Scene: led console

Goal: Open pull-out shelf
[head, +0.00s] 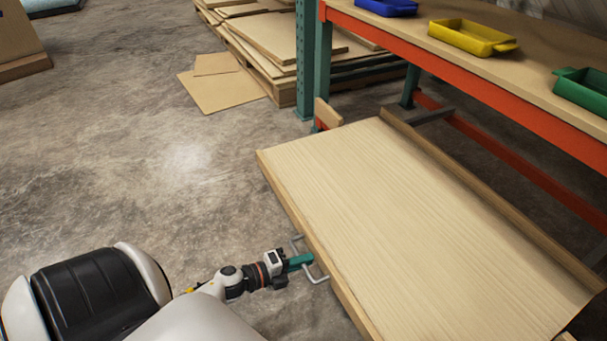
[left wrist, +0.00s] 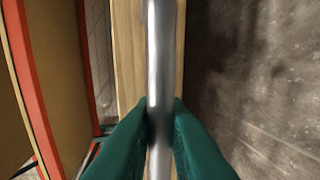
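The pull-out shelf (head: 400,220) is a light wooden board with raised edges. In the head view it stands well out from under the orange-edged workbench (head: 480,85). Its grey metal handle (head: 318,278) is on the front edge, facing my left arm. My left gripper (head: 306,260) has green fingers at this handle. In the left wrist view the handle bar (left wrist: 161,50) runs between the two green fingertips (left wrist: 163,108), which lie close against both its sides. The shelf's wooden front edge (left wrist: 128,50) shows behind the bar. My right gripper is in neither view.
A blue tray (head: 388,6), a yellow tray (head: 470,36) and a green tray (head: 585,90) are on the bench top. Stacked boards on a pallet (head: 275,45) and loose cardboard (head: 222,88) lie beyond the green post (head: 305,70). The concrete floor (head: 130,150) left of the shelf is clear.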

